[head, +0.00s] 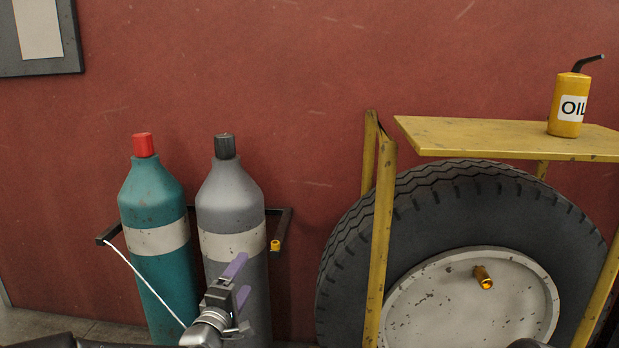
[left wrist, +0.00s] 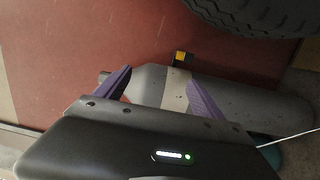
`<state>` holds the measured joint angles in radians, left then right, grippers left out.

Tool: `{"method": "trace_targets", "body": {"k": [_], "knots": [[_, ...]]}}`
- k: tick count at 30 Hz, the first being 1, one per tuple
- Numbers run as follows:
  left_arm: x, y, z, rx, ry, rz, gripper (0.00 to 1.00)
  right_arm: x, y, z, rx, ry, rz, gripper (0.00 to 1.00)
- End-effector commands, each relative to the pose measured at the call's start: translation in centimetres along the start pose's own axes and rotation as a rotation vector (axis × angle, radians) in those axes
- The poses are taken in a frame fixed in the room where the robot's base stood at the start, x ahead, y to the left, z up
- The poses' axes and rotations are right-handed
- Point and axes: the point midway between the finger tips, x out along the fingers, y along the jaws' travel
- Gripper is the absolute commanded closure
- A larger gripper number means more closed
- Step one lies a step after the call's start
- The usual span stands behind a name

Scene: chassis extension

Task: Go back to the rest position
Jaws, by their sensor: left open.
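My left gripper (head: 244,272) shows low in the head view, its purple fingers apart and nothing between them. It is in front of the lower part of the grey cylinder (head: 231,205), which has a dark cap and a pale band. In the left wrist view my left gripper (left wrist: 160,76) has its two fingers spread, with the grey cylinder (left wrist: 225,92) lying behind them in the picture. I cannot tell how wide the gap to the cylinder is. My right gripper is not in view.
A teal cylinder (head: 153,215) with a red cap stands left of the grey one, with a dark rack bar (head: 284,230) around them. At right, a large tyre (head: 345,250) sits under a yellow frame (head: 480,134) bearing an oil can (head: 567,118). The red wall is behind.

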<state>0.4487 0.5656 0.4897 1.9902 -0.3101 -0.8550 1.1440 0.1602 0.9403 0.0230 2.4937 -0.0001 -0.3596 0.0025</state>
Motion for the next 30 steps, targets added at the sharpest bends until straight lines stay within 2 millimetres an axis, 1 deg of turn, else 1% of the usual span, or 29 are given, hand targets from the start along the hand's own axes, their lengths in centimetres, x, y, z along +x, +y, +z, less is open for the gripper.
{"method": "trace_targets", "body": {"k": [2,6,10,12,14,15,17,19,21,22,23,24,26,27,29,30], "knots": [[0.0,-0.2,0.1,0.052,-0.004,-0.009,0.21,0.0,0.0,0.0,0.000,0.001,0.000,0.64],[-0.2,-1.2,0.4,0.143,-0.015,-0.046,0.21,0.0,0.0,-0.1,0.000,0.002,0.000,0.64],[-0.9,-3.6,0.9,0.241,-0.039,-0.113,0.21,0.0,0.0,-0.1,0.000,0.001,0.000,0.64],[-1.7,-5.7,1.2,0.292,-0.058,-0.167,0.21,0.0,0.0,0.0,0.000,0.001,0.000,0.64],[-2.3,-7.4,1.5,0.337,-0.077,-0.209,0.21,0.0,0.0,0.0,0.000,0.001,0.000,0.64],[-3.0,-8.9,1.9,0.365,-0.096,-0.244,0.21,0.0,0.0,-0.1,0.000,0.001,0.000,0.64],[-3.9,-11.0,2.5,0.407,-0.126,-0.295,0.21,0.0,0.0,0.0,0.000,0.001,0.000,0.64],[-5.4,-13.9,3.4,0.456,-0.171,-0.360,0.21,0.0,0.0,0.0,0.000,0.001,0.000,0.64],[-7.4,-17.1,4.5,0.508,-0.230,-0.434,0.21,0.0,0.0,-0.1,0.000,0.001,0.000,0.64],[-8.3,-18.4,5.0,0.529,-0.258,-0.464,0.21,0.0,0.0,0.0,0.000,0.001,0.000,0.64],[-9.7,-20.4,5.9,0.552,-0.298,-0.508,0.21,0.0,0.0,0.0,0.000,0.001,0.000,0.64],[-11.6,-22.6,6.9,0.583,-0.354,-0.559,0.21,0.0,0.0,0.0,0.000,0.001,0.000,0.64],[-14.8,-26.0,8.5,0.624,-0.443,-0.637,0.21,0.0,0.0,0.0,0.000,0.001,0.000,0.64],[-17.2,-28.1,9.7,0.648,-0.509,-0.686,0.21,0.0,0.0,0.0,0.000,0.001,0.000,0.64],[-20.7,-30.7,11.2,0.675,-0.601,-0.752,0.21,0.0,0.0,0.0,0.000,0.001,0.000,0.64],[-23.2,-32.2,12.2,0.689,-0.664,-0.794,0.21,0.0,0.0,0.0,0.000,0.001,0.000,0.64]]}}
